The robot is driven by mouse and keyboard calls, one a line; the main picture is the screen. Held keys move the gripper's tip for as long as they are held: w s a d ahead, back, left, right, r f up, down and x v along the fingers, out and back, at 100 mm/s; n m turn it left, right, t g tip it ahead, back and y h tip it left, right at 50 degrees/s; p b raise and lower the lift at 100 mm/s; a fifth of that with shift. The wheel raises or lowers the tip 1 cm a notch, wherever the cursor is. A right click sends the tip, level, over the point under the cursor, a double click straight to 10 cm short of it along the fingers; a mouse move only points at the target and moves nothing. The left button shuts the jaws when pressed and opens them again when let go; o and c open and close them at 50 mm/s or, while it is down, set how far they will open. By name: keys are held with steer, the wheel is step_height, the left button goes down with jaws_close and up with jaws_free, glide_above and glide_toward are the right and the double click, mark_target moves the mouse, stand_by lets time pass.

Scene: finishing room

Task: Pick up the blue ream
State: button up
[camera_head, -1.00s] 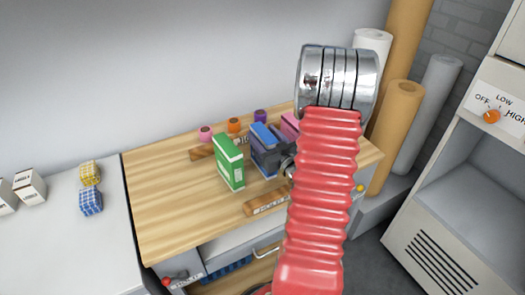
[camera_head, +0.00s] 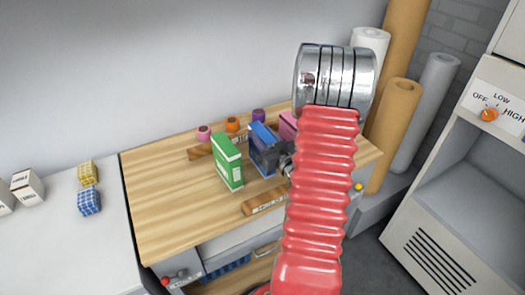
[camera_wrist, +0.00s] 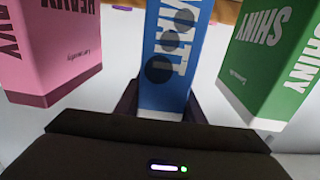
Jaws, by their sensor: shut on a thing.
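The blue ream (camera_wrist: 172,60), an upright box marked "MATT", stands in the middle of the wrist view between my jaws. My gripper (camera_wrist: 160,108) is shut on it, with a dark finger on each side of its lower part. In the head view the blue ream (camera_head: 262,136) shows only in part behind my dark gripper (camera_head: 265,153). I cannot tell from these frames whether its base is clear of the wooden bench top.
A green ream (camera_head: 228,161) stands close to the left of the blue one, and a pink ream (camera_head: 288,125) close to its right. Pink, orange and purple rolls (camera_head: 232,124) sit behind. The wooden bench (camera_head: 160,200) is bare at left. Tall rolls (camera_head: 397,105) stand at right.

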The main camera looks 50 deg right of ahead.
jaws_close()
steer(key=shift+r, duration=0.2)
stand_by(0.3)
steer(key=shift+r, duration=4.9)
